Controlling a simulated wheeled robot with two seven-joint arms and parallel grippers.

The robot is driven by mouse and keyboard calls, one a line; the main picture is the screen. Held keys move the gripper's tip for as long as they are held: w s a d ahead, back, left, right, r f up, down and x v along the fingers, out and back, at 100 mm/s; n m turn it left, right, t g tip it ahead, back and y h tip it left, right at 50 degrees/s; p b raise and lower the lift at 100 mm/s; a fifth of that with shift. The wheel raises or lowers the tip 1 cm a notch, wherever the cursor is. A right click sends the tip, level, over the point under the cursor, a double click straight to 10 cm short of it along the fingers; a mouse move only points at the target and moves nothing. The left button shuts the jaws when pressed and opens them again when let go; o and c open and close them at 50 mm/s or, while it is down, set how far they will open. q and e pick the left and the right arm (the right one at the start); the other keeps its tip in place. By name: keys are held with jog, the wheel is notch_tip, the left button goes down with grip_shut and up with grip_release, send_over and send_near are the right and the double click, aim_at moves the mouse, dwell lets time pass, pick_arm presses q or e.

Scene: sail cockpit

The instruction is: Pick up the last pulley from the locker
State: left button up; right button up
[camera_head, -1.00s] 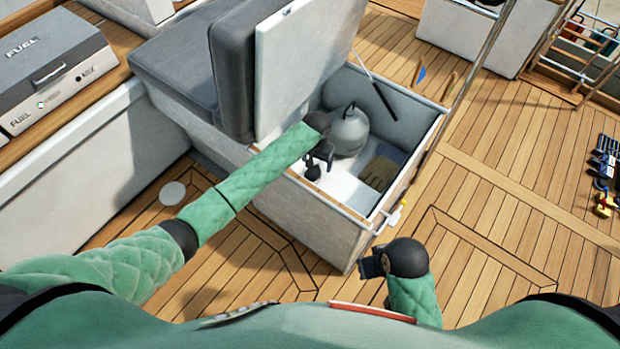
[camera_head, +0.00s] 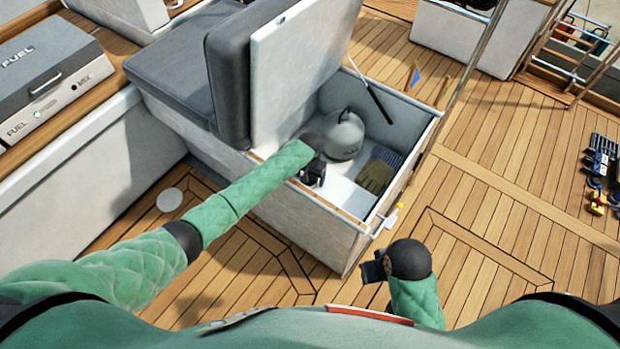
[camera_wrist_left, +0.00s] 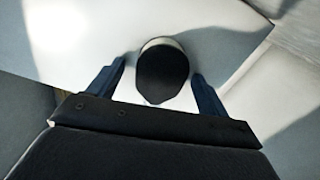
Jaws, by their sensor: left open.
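The locker (camera_head: 330,222) is open, with its lid raised at the left. My left gripper (camera_head: 312,174) is inside the locker near its front-left wall, open. In the left wrist view, a dark rounded piece with a pale rim, which looks like the pulley (camera_wrist_left: 162,74), sits on a white surface between and slightly beyond the fingertips of my left gripper (camera_wrist_left: 160,82). The fingers are apart from it on both sides. In the head view the gripper hides the pulley. My right gripper (camera_head: 373,269) is outside the locker, low in front; its jaws are unclear.
A grey rounded buoy-like object (camera_head: 343,135) and olive gloves (camera_head: 376,175) lie in the locker beside the left gripper. Several blue and yellow items (camera_head: 598,170) lie on the deck at right.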

pick_arm(q)
jog(key=c, duration=1.1)
jog(key=shift+c, duration=0.2)
